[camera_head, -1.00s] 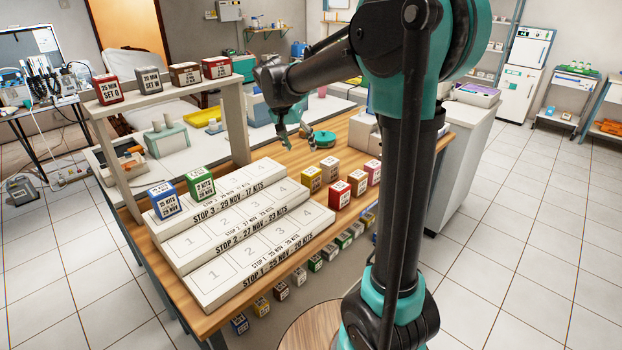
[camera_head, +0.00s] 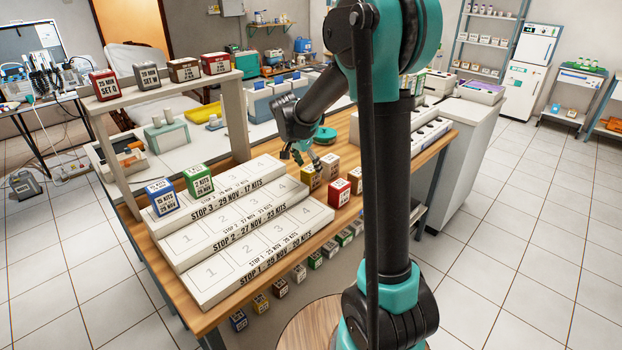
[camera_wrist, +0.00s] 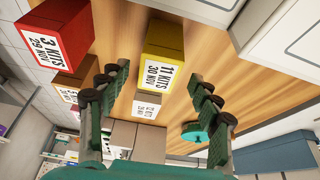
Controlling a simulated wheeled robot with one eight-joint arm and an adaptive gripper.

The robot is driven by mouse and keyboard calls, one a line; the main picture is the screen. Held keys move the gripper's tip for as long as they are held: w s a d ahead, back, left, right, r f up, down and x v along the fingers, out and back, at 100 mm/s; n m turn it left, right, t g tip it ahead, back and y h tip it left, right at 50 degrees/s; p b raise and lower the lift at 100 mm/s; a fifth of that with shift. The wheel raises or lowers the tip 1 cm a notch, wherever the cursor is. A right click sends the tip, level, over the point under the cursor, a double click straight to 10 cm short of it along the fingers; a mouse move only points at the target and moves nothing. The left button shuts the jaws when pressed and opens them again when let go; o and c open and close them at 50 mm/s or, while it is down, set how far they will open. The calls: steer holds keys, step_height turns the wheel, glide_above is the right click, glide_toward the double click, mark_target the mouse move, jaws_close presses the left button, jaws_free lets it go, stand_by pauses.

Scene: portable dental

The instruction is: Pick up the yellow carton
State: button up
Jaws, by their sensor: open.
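The yellow carton (camera_head: 311,178) stands on the wooden table, right of the stepped white rack. In the wrist view the yellow carton (camera_wrist: 168,45) lies ahead, between the lines of my two fingers, its label reading "11 KITS 30 NOV". My gripper (camera_head: 303,155) is just above and behind the carton in the head view. In the wrist view my gripper (camera_wrist: 160,82) is open and empty, with one finger to each side. The fingers appear apart from the carton.
A beige carton (camera_head: 330,165) stands close beside the yellow one. The stepped rack (camera_head: 245,237) is at left, holding a blue (camera_head: 162,196) and a green carton (camera_head: 198,181). A round teal object (camera_head: 324,134) lies behind.

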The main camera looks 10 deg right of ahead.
mark_target(314, 175)
steer(key=shift+x, duration=3.2)
steer(key=shift+d, duration=0.1)
steer(key=shift+c, duration=0.6)
steer(key=shift+r, duration=0.1)
steer(key=c, duration=1.2)
steer(key=shift+o, duration=0.2)
